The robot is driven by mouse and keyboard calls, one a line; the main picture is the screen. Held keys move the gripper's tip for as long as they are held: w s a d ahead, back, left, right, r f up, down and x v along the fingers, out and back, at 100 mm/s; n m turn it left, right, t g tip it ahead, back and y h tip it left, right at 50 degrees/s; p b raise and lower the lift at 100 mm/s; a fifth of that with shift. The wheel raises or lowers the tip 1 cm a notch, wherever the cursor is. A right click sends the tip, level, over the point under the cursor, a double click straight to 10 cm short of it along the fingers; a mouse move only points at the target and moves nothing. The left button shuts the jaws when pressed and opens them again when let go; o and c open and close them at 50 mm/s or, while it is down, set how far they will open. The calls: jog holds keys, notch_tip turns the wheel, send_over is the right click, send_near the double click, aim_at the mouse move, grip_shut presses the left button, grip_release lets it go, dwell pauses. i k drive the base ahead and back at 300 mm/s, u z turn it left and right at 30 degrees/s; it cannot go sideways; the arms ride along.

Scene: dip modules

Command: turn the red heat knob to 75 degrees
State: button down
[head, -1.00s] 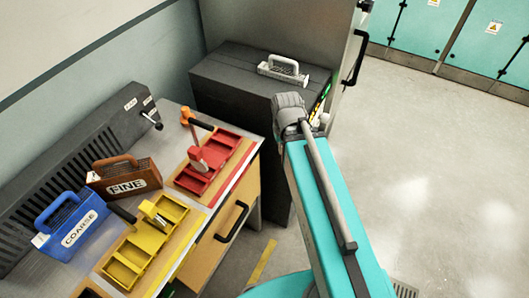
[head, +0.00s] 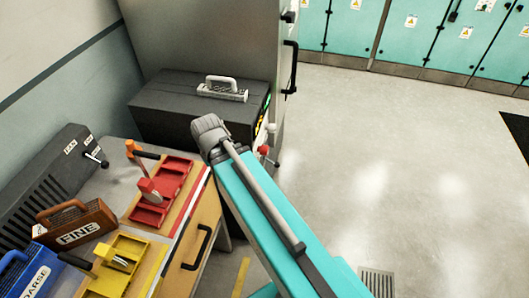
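A small red knob (head: 263,150) shows on the front side of a dark grey machine, just right of the end of my arm. A white knob or ball (head: 271,128) sits above it. The red knob is small and seen at a steep angle, so I cannot read its setting or any scale. The dark machine (head: 165,115) has a grey handled part (head: 222,88) on top and small green and yellow lights (head: 264,108) on its front edge. My turquoise arm reaches toward the machine and covers part of its front. My gripper does not show.
A workbench at the left holds a red tray (head: 177,178), a yellow tray (head: 110,282), a brown FINE holder (head: 75,222), a blue COARSE holder (head: 25,275) and a dark slotted unit (head: 45,180). A drawer handle (head: 200,247) sticks out. Open floor lies right, before teal cabinets (head: 400,30).

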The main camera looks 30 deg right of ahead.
aim_at(263, 150)
jog(key=k, duration=0.95)
jog(key=z, duration=0.55)
jog(key=i, duration=1.05)
jog(key=k, duration=0.15)
jog(key=u, duration=0.05)
